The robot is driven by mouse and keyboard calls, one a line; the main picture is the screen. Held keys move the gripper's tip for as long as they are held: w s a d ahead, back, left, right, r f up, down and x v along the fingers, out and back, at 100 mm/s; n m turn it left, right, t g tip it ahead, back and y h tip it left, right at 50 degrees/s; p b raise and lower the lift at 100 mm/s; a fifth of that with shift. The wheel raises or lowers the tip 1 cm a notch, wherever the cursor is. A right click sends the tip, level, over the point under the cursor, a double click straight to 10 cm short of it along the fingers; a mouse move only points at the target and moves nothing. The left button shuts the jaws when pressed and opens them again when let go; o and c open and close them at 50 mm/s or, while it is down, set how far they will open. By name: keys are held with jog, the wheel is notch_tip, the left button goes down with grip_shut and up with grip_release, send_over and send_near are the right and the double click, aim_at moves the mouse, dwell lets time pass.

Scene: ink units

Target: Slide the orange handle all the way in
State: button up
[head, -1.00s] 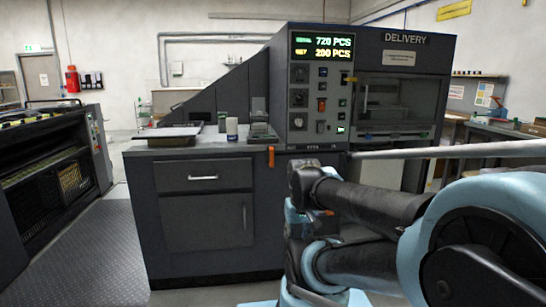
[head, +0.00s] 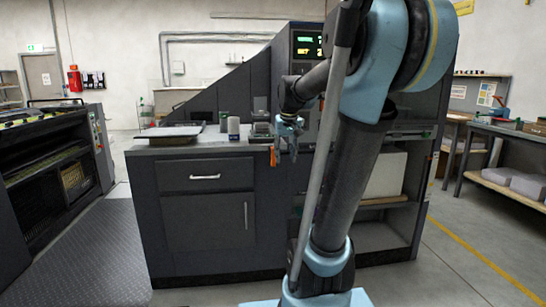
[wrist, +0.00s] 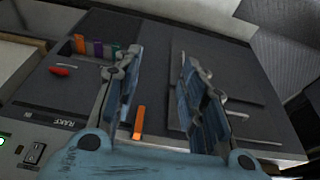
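The orange handle (head: 272,157) is a small upright tab at the front edge of the dark console's counter, just left of my gripper (head: 287,152) in the head view. In the wrist view the orange handle (wrist: 138,122) shows between the two blue-grey fingers, nearer the left one. My gripper (wrist: 160,62) is open with nothing between its fingertips. I see no contact between fingers and handle. A label plate (wrist: 48,117) with partly readable lettering lies left of the handle in the wrist view. How far in the handle sits cannot be told.
The control panel (head: 307,52) rises behind my arm.

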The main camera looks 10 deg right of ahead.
jog(key=w+r, duration=0.2)
jog(key=w, duration=0.5)
jog(key=w+r, duration=0.3)
jog(key=w, duration=0.4)
jog(key=t, duration=0.1)
send_over(273, 166)
jog(key=w, duration=0.1)
jog(key=f, duration=1.4)
jog(key=shift+d+f, duration=0.2)
jog(key=shift+f, duration=0.05)
jog(key=shift+c, duration=0.3)
grip_shut()
